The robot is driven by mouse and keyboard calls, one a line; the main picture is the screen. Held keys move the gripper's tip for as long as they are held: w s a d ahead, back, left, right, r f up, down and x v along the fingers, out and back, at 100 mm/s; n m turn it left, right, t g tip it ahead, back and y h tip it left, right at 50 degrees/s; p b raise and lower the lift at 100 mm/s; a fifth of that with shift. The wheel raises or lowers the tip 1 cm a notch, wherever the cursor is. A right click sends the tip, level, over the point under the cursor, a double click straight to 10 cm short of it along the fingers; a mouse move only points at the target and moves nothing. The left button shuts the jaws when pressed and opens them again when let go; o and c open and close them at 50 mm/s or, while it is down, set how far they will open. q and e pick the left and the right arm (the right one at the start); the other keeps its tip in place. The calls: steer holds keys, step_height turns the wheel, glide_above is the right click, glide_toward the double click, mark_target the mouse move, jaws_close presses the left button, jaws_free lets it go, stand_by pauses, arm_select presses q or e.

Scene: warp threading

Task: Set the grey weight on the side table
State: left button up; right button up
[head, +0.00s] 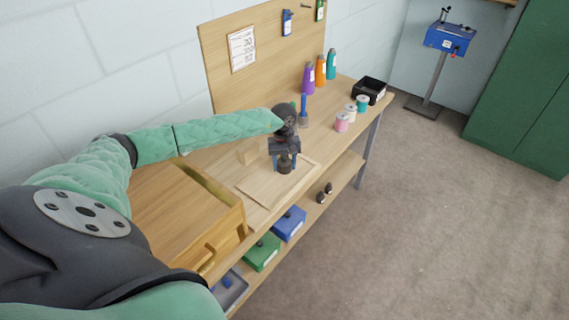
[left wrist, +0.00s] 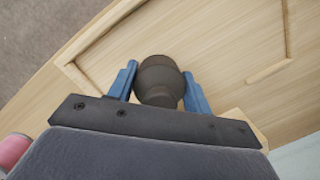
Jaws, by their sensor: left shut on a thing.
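My left gripper (head: 284,160) is over the wooden workbench, above a framed wooden board. Its blue fingers are shut on a dark grey, rounded weight (head: 284,167). In the left wrist view the weight (left wrist: 160,82) sits between the two blue fingers of the left gripper (left wrist: 162,92), with pale wood and a raised rim behind it. I cannot tell whether its base touches the board. My right gripper is not in view. I cannot tell which surface the task calls the side table.
A wooden drawer box (head: 180,205) stands at the bench's near end. Colored thread cones (head: 320,70), small spools (head: 342,122) and a black tray (head: 369,90) are toward the far end. A lower shelf holds a green bin (head: 262,252) and a blue bin (head: 290,224). Open floor lies right.

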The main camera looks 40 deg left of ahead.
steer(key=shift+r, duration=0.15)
arm_select(q)
steer(key=o, duration=1.4)
steer(key=shift+c, duration=0.2)
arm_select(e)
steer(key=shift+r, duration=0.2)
arm_select(q)
steer(key=shift+r, duration=0.15)
steer(key=shift+w+r, duration=0.1)
steer(key=shift+r, duration=0.15)
steer(key=r+b, duration=0.1)
steer(key=r, duration=0.2)
steer(key=r+b, duration=0.2)
steer(key=r, duration=0.2)
steer(key=w+a+r+b, duration=0.1)
steer(key=r+b, duration=0.1)
steer(key=r, duration=0.2)
steer(key=shift+w+r, duration=0.1)
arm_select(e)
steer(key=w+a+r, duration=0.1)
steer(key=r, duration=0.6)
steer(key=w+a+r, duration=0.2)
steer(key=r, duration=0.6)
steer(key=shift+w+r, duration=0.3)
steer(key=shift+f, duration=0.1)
